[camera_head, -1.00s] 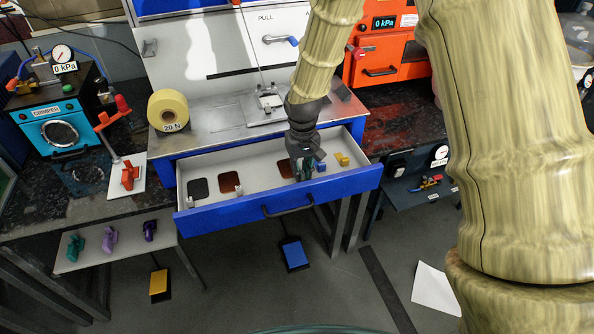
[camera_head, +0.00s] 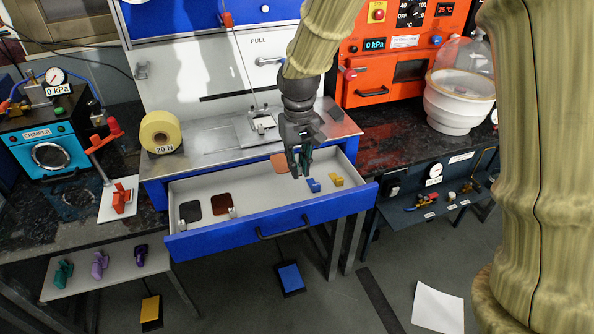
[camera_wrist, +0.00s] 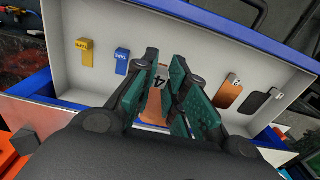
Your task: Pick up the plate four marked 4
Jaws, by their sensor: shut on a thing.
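My gripper (camera_head: 303,172) is shut on plate four, a copper-coloured plate (camera_head: 279,162) with a pale tab marked 4. In the wrist view the tab (camera_wrist: 160,82) is between the green finger pads, with part of the plate showing below it. The plate appears raised above the open drawer's floor, near its back edge. The fingers hide part of it.
The open blue drawer (camera_head: 250,235) also holds a brown plate (camera_head: 221,205), a black plate (camera_head: 190,211), a blue block (camera_head: 313,185) and a yellow block (camera_head: 336,180). Metal bench top (camera_head: 205,145) lies behind it, with a tape roll (camera_head: 160,132).

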